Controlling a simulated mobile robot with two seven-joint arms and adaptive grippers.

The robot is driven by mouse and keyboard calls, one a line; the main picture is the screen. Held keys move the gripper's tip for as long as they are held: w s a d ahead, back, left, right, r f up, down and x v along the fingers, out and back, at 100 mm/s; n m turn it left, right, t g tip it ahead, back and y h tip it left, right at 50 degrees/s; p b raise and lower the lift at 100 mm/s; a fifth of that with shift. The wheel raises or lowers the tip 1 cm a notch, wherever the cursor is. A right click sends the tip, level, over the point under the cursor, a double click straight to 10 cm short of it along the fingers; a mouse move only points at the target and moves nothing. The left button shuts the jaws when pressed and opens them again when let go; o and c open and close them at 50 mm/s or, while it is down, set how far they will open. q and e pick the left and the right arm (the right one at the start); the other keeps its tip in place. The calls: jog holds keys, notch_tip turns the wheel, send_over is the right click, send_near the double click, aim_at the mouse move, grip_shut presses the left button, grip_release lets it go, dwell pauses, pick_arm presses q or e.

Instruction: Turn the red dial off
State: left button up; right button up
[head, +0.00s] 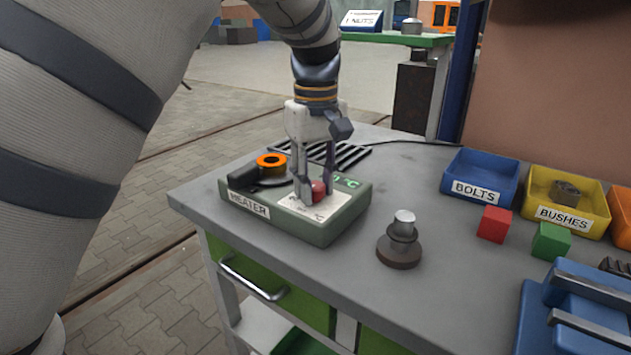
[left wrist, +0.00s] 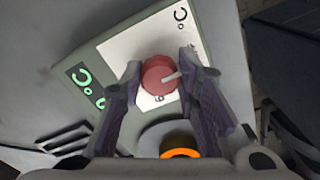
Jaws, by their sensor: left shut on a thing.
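The red dial (head: 318,191) sits on the white panel of the green-grey heater box (head: 335,226), which is labelled HEATER. My left gripper (head: 317,196) points down at the panel, with its fingers shut on the dial from both sides. In the left wrist view, the red dial (left wrist: 160,76) lies between the two fingertips (left wrist: 160,72). A white pointer line on it points right and slightly up in that view. A green display (left wrist: 86,86) is lit on the box. My right gripper is not in view.
An orange ring (head: 271,161) on a black part sits on the heater's left end. A metal stepped piece on a brown base (head: 399,255) stands to the right. Red (head: 494,224) and green (head: 551,240) cubes lie before the blue BOLTS bin (head: 481,173) and yellow BUSHES bin (head: 540,205).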

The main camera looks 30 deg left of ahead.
aim_at(316, 185)
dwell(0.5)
pick_arm(q)
jog(key=o, duration=1.2)
jog(key=shift+c, duration=0.2)
jog(key=shift+r, duration=0.1)
notch_tip(316, 185, up, 12)
